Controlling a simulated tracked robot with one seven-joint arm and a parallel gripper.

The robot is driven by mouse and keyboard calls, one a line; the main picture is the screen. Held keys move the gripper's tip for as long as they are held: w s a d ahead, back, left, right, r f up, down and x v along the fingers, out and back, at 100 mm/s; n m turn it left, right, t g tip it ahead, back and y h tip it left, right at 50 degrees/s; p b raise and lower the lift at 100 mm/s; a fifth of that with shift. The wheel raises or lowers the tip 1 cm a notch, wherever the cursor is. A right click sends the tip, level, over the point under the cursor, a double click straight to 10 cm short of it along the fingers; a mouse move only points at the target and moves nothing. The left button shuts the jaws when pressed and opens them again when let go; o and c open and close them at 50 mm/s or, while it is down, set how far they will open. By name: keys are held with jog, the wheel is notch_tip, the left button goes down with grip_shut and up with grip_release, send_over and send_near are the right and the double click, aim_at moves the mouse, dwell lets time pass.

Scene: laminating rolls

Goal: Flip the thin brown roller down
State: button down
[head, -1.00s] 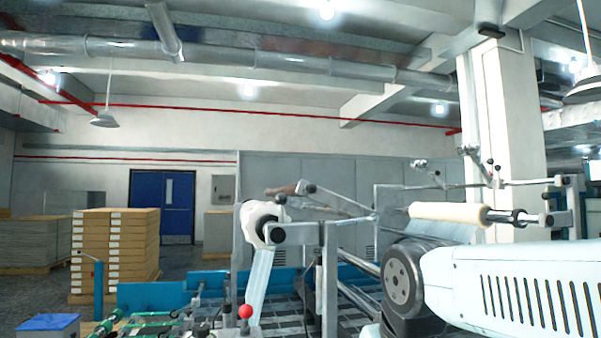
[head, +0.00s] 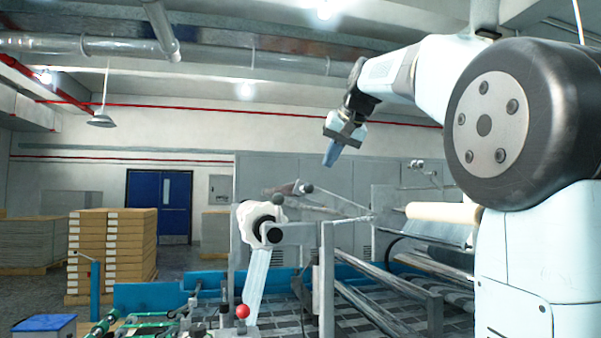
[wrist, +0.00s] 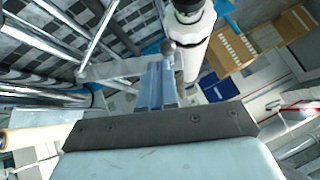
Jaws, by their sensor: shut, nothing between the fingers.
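The thin brown roller (head: 282,188) lies near level above the white roll in the head view, with a dark round knob at its right end. It looks raised on the machine's arms. In the wrist view it is mostly hidden behind my fingers, so I cannot place it there. My gripper (head: 330,158) is shut and empty, pointing down. In the head view it hangs above and to the right of the roller, clear of it. In the wrist view my fingers (wrist: 157,88) are together at the centre.
The white roll (head: 258,222) with its hanging strip is below the brown roller. A cream roll (head: 443,211) is at the right, partly behind my arm. Metal bars and a steel post (head: 327,280) stand between. Boxes (head: 110,255) are stacked at the left.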

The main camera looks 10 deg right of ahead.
jog(key=w+d+r+t+y, duration=0.1)
jog(key=w+r, duration=0.6)
jog(key=r, duration=0.1)
jog(key=shift+w+d, duration=0.15)
jog(key=shift+w, duration=0.1)
jog(key=shift+s+a+f+x, duration=0.1)
jog(key=shift+s+f+x, duration=0.25)
jog(key=shift+x, duration=1.75)
jog(key=shift+s+a+f+x, duration=0.1)
jog(key=shift+s+f+x, duration=0.25)
jog(key=shift+x, duration=1.8)
jog(key=shift+s+a+f+x, duration=0.1)
jog(key=shift+s+f+x, duration=0.25)
jog(key=shift+x, duration=1.75)
